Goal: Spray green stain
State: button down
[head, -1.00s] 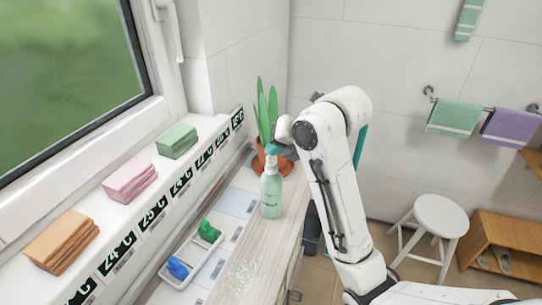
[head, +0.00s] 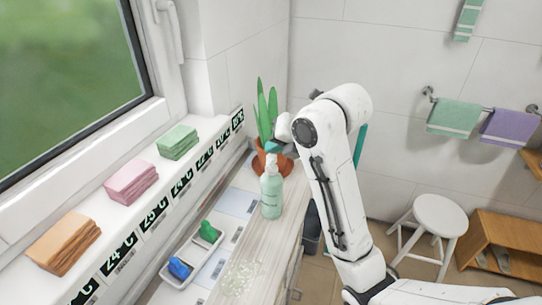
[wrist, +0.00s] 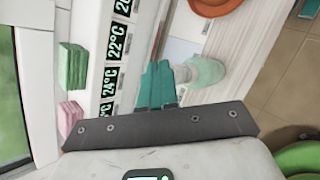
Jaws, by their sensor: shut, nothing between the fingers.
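A pale green spray bottle (head: 271,196) stands upright on the wooden counter, in front of the plant pot. A pale, faintly green speckled stain (head: 240,277) lies on the counter nearer the camera. My gripper (head: 275,147) is at the top of the bottle in the head view, its teal fingers partly hidden by the arm. In the wrist view its fingers (wrist: 162,82) are together and empty. The bottle (wrist: 207,72) shows just right of them there, with its white top (wrist: 182,73) close beside the fingertips. I cannot tell whether they touch.
A potted plant (head: 266,115) stands behind the bottle. A white tray (head: 186,283) with a blue and a green item is left of the stain. Folded cloth stacks (head: 131,182) line the windowsill. A white stool (head: 440,211) and wooden shelf (head: 500,230) are at right.

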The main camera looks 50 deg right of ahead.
aim_at(275, 157)
jog(key=shift+r+p, duration=2.4)
jog(key=shift+r, duration=0.65)
jog(key=s+a+f+m+g+y, duration=0.1)
jog(key=s+a+f+m, duration=0.2)
jog(key=a+f+m, duration=0.5)
jog(key=s+a+f+m+g, duration=0.1)
jog(key=s+a+f+m, duration=0.2)
jog(key=a+f+m, duration=0.45)
jog(key=s+f+m, duration=0.2)
jog(key=f+m, duration=0.1)
jog(key=s+f+m+g, duration=0.1)
jog(key=s+f+m, duration=0.2)
jog(key=s+a+f+m+g, duration=0.1)
jog(key=s+f+m, duration=0.2)
jog(key=m, duration=0.1)
jog(key=shift+s, duration=0.1)
jog(key=s+d+f+m+g, duration=0.1)
jog(key=s+f+g, duration=0.3)
jog(key=s+f, duration=0.3)
jog(key=s, duration=0.4)
jog(key=shift+s+d+h+b, duration=0.15)
jog(key=shift+d+h+b, duration=0.15)
jog(key=shift+b, duration=0.1)
